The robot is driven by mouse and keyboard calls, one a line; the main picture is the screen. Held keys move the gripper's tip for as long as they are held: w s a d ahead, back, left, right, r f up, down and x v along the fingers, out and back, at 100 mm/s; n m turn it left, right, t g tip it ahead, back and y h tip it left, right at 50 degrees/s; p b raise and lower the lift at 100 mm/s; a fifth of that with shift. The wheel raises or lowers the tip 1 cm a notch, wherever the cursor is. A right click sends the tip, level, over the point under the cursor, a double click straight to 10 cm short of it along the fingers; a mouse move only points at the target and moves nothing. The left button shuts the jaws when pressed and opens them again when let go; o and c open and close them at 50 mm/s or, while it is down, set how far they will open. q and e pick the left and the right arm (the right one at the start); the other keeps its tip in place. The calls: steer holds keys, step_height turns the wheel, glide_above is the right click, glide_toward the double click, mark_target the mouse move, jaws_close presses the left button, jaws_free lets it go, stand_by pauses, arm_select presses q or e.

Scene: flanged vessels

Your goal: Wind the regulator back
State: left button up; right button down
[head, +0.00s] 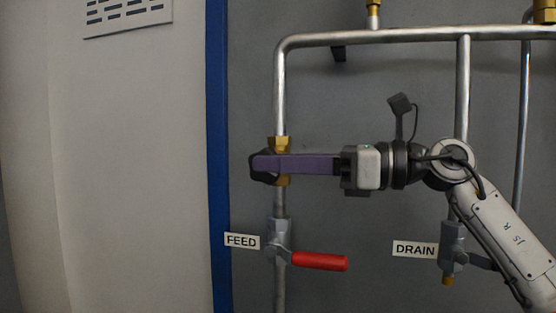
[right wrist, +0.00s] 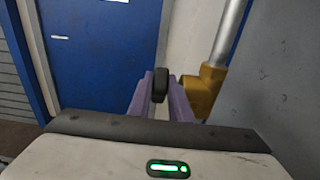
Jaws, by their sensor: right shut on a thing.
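The regulator's brass body (head: 281,142) sits on the vertical steel pipe above the FEED valve. Its black knob (head: 264,179) is on the left side of the body, largely hidden behind my gripper's purple fingers. My right gripper (head: 262,164) reaches in from the right, its fingers level across the front of the regulator. In the right wrist view the purple fingers stand on either side of the black knob (right wrist: 160,84) and are shut on it. The brass body (right wrist: 205,92) is just right of the fingers there. My left gripper is not in view.
Below the regulator is the FEED valve (head: 278,240), with a red lever (head: 320,261) pointing right. The DRAIN valve (head: 453,243) is under my right forearm. A steel pipe (head: 400,36) runs across the top.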

steer(key=shift+r+h+p, duration=0.4)
steer(key=shift+r+p, duration=0.1)
steer(key=shift+p, duration=0.75)
steer(key=h+p, duration=0.1)
steer(key=p, duration=0.2)
steer(key=g+h+p, duration=0.1)
steer(key=p, duration=0.2)
steer(key=h+p, duration=0.2)
steer(key=p, duration=0.2)
steer(key=shift+a+r+g, duration=0.2)
steer(key=shift+r+g, duration=0.1)
steer(key=shift+r, duration=0.05)
steer(key=shift+w+h+p, duration=0.1)
steer(key=shift+h+p, duration=0.4)
steer(key=shift+p, duration=0.45)
steer(key=shift+a+f+g+h+p, duration=0.1)
steer(key=shift+f+g+h+p, duration=0.15)
steer(key=shift+p, duration=0.3)
steer(key=shift+h, duration=0.25)
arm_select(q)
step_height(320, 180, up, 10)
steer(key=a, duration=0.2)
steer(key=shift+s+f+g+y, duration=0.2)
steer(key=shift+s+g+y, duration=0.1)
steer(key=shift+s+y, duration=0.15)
arm_select(e)
steer(key=shift+f, duration=0.15)
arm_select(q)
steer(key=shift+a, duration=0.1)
